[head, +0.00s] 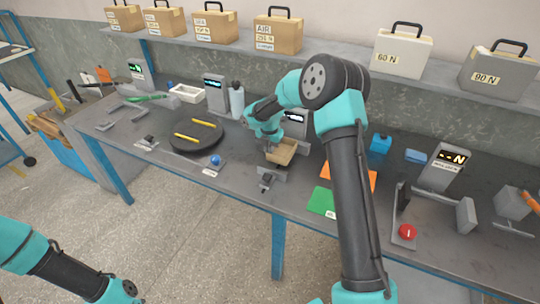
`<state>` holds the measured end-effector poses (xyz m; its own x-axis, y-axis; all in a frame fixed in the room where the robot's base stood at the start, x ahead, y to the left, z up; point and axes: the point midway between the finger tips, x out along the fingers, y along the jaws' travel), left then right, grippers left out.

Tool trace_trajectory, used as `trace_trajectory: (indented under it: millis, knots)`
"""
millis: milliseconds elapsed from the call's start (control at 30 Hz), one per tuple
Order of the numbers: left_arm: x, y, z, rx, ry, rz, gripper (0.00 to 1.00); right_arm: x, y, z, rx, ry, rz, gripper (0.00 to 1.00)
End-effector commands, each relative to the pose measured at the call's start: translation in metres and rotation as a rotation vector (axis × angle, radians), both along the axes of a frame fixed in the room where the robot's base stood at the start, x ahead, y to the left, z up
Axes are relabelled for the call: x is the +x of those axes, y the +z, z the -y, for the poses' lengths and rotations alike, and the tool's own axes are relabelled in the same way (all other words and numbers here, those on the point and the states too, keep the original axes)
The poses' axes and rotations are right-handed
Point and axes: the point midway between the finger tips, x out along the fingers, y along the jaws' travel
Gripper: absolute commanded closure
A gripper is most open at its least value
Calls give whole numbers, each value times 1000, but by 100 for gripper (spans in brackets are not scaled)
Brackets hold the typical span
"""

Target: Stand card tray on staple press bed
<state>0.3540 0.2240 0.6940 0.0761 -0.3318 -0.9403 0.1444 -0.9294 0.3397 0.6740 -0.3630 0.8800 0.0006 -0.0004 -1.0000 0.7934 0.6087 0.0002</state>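A small tan card tray (282,154) is in the middle of the head view, over a grey bench device that I take for the staple press (296,122), with a lit display behind the tray. My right gripper (268,142) is right at the tray's back left side, pointing down. Its fingertips are too small and hidden to show whether they grip the tray. I cannot tell whether the tray rests on the bed or hangs just above it. My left gripper (124,292) is low at the bottom left, away from the bench, and its fingers are unclear.
A black round turntable (196,136) with yellow bars lies left of the press. Orange and green sheets (322,202) lie to the right. A red button (407,231) sits on a grey frame at the right. Boxes and cases (402,52) stand on the shelf behind.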

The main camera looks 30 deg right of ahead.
Motion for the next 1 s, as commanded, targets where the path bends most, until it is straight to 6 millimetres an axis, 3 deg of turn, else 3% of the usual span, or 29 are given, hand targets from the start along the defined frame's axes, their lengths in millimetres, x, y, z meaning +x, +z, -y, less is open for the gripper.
trace_trajectory:
  millis: [100,333,1000]
  knots:
    - [0,0,0,0,0,0,66,1,25,0,0,0,4,100]
    - [0,0,0,0,0,0,66,0,53,0,1,0,1,100]
    - [0,0,0,0,0,0,66,0,57,0,1,0,-1,100]
